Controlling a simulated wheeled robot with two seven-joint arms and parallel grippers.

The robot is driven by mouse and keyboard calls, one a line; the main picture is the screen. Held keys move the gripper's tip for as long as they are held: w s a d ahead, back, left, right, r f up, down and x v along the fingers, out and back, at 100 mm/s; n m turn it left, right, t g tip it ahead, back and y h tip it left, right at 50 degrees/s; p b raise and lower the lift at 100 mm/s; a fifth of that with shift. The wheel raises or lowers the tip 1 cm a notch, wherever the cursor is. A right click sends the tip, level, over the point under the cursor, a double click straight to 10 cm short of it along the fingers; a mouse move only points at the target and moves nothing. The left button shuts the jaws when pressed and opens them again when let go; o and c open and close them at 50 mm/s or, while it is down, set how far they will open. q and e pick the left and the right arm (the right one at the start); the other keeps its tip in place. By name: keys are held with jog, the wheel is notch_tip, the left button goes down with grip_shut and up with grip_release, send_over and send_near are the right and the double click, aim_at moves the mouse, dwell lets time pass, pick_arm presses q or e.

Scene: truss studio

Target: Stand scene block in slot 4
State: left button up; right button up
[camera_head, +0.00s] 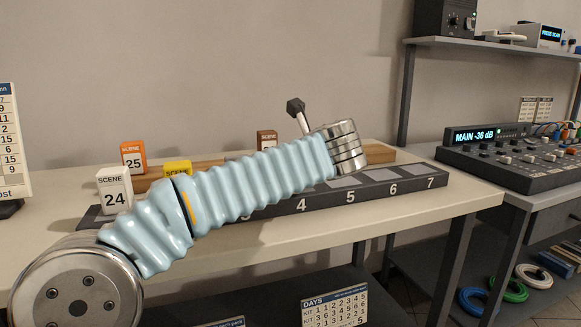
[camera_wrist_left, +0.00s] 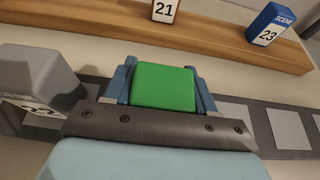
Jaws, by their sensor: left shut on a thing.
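My left gripper (camera_wrist_left: 160,92) is shut on a green block (camera_wrist_left: 163,88) in the left wrist view, a blue finger on each side. It is over the dark slot strip (camera_wrist_left: 262,128); I cannot tell whether the block touches it. In the head view my left arm crosses the strip (camera_head: 418,189) and hides the gripper and green block. Slot numbers 4 to 7 show on the strip's front; the number 4 (camera_head: 301,205) is just below my arm. A white scene block marked 24 (camera_head: 115,190) stands at the strip's left end. My right gripper is not in view.
An orange block 25 (camera_head: 133,156), a yellow block (camera_head: 177,167) and a brown block (camera_head: 267,140) stand behind. A blue block 23 (camera_wrist_left: 268,24) is on the wooden rack (camera_wrist_left: 220,46). A grey block (camera_wrist_left: 40,80) is left of my gripper. A mixer (camera_head: 520,155) stands right.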

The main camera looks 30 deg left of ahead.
pick_arm(q)
jog(key=o, duration=1.1)
jog(key=shift+f, duration=0.1)
jog(key=shift+r, duration=0.25)
jog(key=p+v, duration=0.1)
jog(key=v, duration=1.1)
jog(key=shift+f, duration=0.1)
